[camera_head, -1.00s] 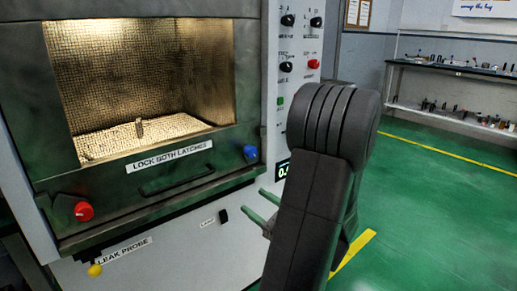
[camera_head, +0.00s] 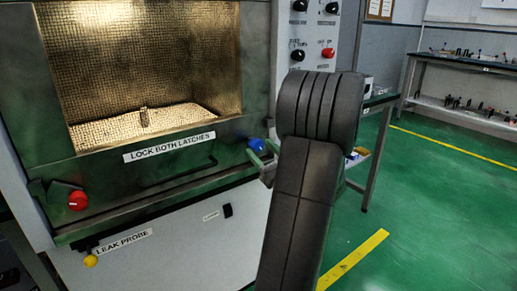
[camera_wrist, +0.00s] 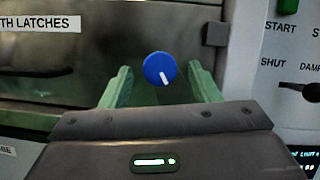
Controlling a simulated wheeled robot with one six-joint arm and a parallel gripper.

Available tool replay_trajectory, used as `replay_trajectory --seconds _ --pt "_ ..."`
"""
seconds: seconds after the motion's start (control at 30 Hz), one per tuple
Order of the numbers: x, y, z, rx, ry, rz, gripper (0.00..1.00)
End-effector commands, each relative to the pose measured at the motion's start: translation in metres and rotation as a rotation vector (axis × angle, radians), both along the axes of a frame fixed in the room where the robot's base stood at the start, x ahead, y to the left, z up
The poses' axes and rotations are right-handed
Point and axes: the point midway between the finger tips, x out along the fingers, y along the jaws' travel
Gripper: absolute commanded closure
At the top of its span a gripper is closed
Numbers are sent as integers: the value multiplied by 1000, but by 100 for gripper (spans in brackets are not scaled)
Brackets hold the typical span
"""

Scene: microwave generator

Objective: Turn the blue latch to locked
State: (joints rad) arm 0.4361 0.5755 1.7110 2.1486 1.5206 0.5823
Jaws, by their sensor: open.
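The blue latch (camera_head: 256,145) is a round knob at the lower right of the microwave door. In the wrist view the blue latch (camera_wrist: 160,69) shows a white mark pointing down and slightly right. My gripper (camera_wrist: 157,83) is open, with one green finger on each side of the knob and a gap on both sides. In the head view my gripper (camera_head: 263,157) is at the knob, partly hidden by my arm. The red latch (camera_head: 77,200) is at the door's lower left.
A "LOCK BOTH LATCHES" label (camera_head: 170,146) sits above the door handle (camera_head: 182,174). A control panel (camera_head: 308,35) with knobs rises right of the door. A yellow knob (camera_head: 90,260) is below the "LEAK PROBE" label (camera_head: 124,241). Green floor is clear at the right.

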Motion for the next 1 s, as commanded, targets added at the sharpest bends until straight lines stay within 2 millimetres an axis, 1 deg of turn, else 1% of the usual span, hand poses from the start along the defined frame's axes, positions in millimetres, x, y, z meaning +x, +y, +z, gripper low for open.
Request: replay_trajectory --seconds 0.03,0.2,0.53,0.73,0.77,1.0 --pt "5 5 2 -1 -2 3 44" --pt "15 13 7 -1 1 2 44" --pt "17 14 9 -1 1 0 44" --pt "17 14 9 -1 1 0 83" --pt "17 14 9 -1 1 1 86" --pt "16 14 8 -12 -6 2 86"
